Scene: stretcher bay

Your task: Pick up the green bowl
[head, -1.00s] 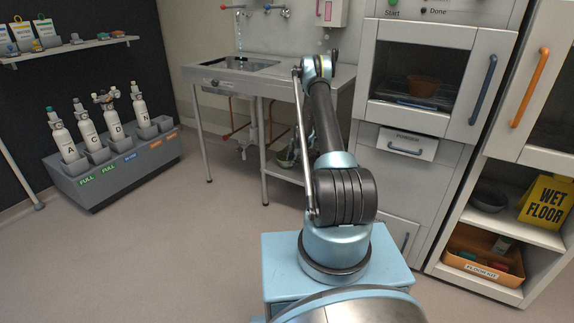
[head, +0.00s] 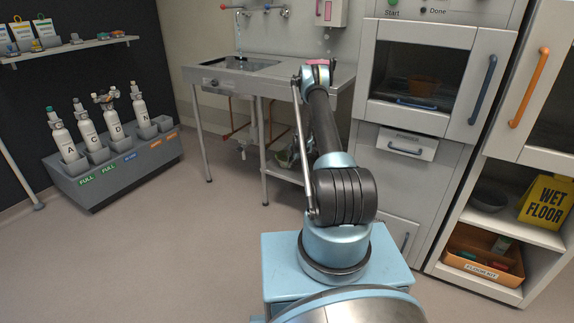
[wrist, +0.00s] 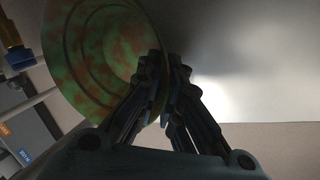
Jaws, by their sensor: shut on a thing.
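The green bowl (wrist: 95,50), mottled with reddish brown and ringed with ridges, fills the upper left of the wrist view. My gripper (wrist: 166,92) is shut on the bowl's right edge, with one finger on each side of it. In the head view a small part of the bowl (head: 283,159) shows below the sink, left of my arm. It looks tilted there. My arm hides the rest of it and my gripper in that view.
The metal sink table (head: 270,85) stands above the bowl, with legs and pipes around it. A cabinet with an oven-like door (head: 420,75) is close on the right. Open floor (head: 190,240) lies to the left.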

